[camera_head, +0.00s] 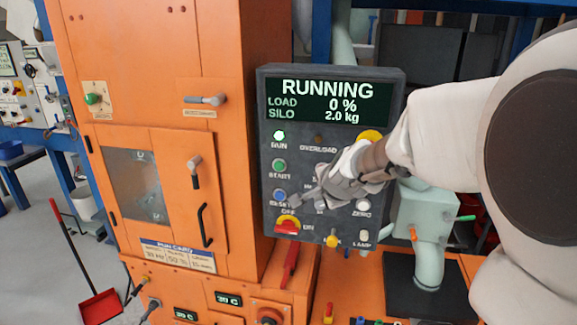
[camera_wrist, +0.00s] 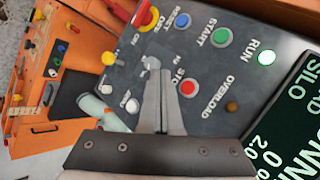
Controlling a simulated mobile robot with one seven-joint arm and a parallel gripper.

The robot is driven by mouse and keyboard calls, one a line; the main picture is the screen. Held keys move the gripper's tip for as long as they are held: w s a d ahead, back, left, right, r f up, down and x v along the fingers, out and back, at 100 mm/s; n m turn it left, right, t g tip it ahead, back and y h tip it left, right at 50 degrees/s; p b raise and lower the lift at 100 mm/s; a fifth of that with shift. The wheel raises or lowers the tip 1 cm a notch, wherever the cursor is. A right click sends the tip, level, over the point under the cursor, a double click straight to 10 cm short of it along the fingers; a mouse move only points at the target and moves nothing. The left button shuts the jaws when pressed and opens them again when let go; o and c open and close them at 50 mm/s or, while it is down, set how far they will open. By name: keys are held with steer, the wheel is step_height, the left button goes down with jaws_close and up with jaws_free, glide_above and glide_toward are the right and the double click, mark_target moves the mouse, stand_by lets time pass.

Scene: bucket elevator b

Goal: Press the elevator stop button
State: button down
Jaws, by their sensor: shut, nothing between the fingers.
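The dark control panel (camera_head: 330,80) carries a screen reading RUNNING, load 0 %, silo 2.0 kg. The red stop button (camera_wrist: 188,88) shows in the wrist view, just right of my fingers, its label partly covered. In the head view my gripper hides it. My gripper (camera_head: 308,201) is shut and empty, in front of the panel's lower half. In the wrist view its fingertips (camera_wrist: 150,63) lie over the panel, up and left of the stop button. I cannot tell whether they touch the panel. The green start button (camera_head: 279,165) and blue reset button (camera_head: 280,196) are to the left.
A red switch on a yellow plate (camera_head: 287,225) sits at the panel's lower left. A yellow knob (camera_head: 333,240) and white lamp button (camera_head: 361,236) are along the bottom. The RUN light (camera_head: 279,135) glows. The orange cabinet (camera_head: 225,120) stands left.

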stand_by(0.3)
steer(key=w+d, duration=0.2)
steer(key=w, duration=0.6)
steer(key=shift+w+d, duration=0.2)
steer(key=shift+d, duration=0.2)
steer(key=shift+w, duration=0.15)
stand_by(1.7)
steer(key=shift+w+d, duration=0.1)
steer(key=shift+w, duration=0.15)
steer(key=shift+w+d, duration=0.15)
steer(key=shift+w, duration=0.25)
stand_by(0.8)
steer(key=shift+s, duration=0.15)
steer(key=shift+s+a, duration=0.25)
steer(key=shift+s, duration=0.4)
steer(key=shift+s+a, duration=0.25)
steer(key=shift+s, duration=0.55)
steer(key=shift+s+a, duration=0.25)
steer(key=shift+s, duration=0.55)
steer(key=shift+s+a, duration=0.25)
steer(key=shift+s, duration=0.55)
